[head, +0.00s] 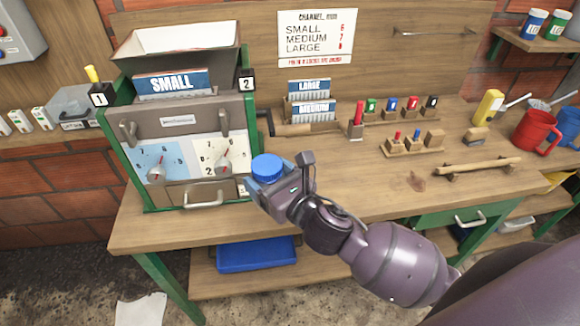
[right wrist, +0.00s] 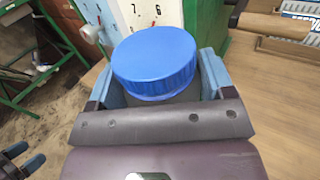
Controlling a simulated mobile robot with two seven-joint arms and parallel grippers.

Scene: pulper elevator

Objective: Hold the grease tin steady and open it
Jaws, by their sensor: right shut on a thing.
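The grease tin (head: 267,168) has a ribbed blue screw lid, which is on it, and stands upright in my right gripper (head: 277,190). In the right wrist view the blue lid (right wrist: 156,62) rises above the two blue fingers, which are shut around the greyish body. Most of the body is hidden by the gripper. The tin is in front of the machine's right side, near the bench edge. My left gripper (right wrist: 25,157) shows only at the lower left of the right wrist view, its two blue-tipped fingers apart and empty, away from the tin. It is out of the head view.
The green-framed machine (head: 180,150) with dials and a hopper stands just behind and left of the tin. Peg blocks (head: 412,145), a wooden rod on a rest (head: 478,167) and a red mug (head: 535,132) are to the right. The front middle of the bench is mostly clear.

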